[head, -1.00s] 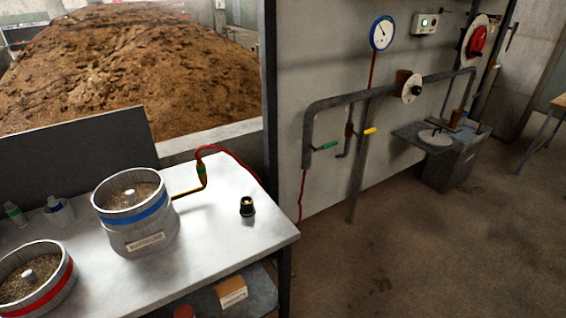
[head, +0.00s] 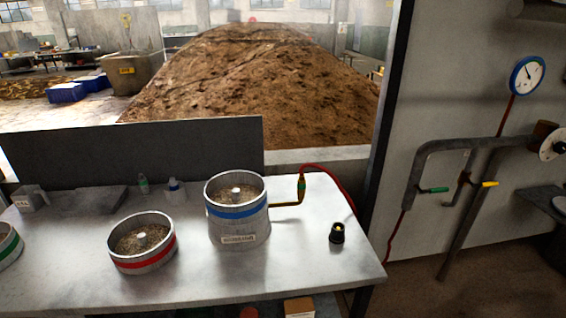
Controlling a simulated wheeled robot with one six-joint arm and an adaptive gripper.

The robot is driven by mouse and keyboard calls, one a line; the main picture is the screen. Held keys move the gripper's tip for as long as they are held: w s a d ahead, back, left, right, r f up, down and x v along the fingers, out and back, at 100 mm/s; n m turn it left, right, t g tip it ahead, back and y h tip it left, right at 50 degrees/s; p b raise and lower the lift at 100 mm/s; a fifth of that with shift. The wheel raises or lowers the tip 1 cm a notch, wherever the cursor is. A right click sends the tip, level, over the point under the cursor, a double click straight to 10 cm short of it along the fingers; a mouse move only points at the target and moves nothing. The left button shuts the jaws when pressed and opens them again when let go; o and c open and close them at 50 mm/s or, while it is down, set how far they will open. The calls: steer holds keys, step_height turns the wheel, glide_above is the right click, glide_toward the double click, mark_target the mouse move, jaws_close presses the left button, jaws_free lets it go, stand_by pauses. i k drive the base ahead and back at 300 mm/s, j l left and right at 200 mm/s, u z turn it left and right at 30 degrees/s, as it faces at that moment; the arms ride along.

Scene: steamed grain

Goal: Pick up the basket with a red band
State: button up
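The basket with a red band (head: 142,262) stands upright on the metal table, left of the middle in the head view. It is round and grey, holds brown grain, and has a small light knob in its centre. A taller basket with a blue band (head: 238,224) stands to its right, apart from it. A basket with a green band (head: 8,246) is cut off at the left edge. My gripper is not in view.
The metal table (head: 90,230) has a dark back panel (head: 140,155). Small bottles (head: 144,184) stand behind the baskets. A red hose (head: 335,180) and a black knob-like piece (head: 337,233) are at the right. Bare tabletop lies around the red-banded basket.

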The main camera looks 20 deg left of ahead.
mark_target(143, 243)
steer(key=u, duration=1.55)
steer(key=l+z, duration=0.1)
steer(key=l, duration=0.35)
steer(key=i+l+z, duration=0.15)
steer(key=l, duration=0.35)
steer(key=l+z, duration=0.1)
steer(key=l, duration=0.35)
